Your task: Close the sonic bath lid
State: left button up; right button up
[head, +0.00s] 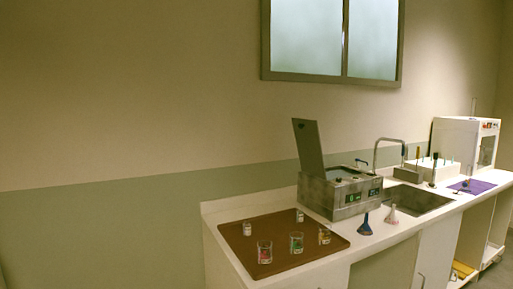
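The sonic bath (342,194) is a grey metal box with a control panel on its front, standing on the white counter left of the sink. Its lid (309,148) is open and stands nearly upright at the left side of the box. The top of the bath is uncovered, and its inside is too small to make out. Neither of my grippers is in the head view.
A brown tray (283,259) with several small glass vessels lies on the counter's left end. A sink (418,199) with a tap, a white rack (432,169), a purple mat (473,187) and a white cabinet (463,142) are to the right.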

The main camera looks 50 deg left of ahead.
aim_at(307, 134)
jog(key=u, duration=1.2)
jog(key=i+j+z, duration=0.4)
